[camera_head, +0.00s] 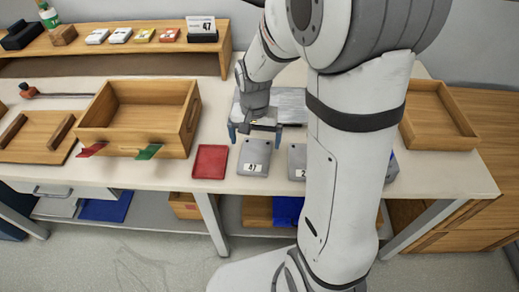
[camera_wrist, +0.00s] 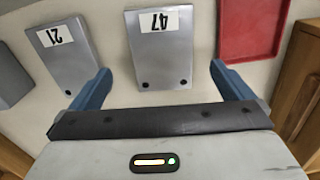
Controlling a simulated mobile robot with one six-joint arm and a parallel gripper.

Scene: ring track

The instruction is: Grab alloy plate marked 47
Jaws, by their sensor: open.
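The grey alloy plate marked 47 (camera_head: 253,160) lies flat on the light workbench, with its white label facing up. In the wrist view the plate marked 47 (camera_wrist: 161,55) shows upside down, ahead of the gap between the fingers. My gripper (camera_head: 255,133) is open and empty, just behind the plate in the head view. In the wrist view its two blue fingers (camera_wrist: 160,78) spread wider than the plate. I cannot tell the height of the fingertips above the bench.
A plate marked 21 (camera_wrist: 62,50) lies beside it, partly hidden by my arm in the head view. A red tray (camera_head: 210,161) is on the other side. A wooden box (camera_head: 140,115) stands left; a card marked 47 (camera_head: 201,25) stands on the shelf.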

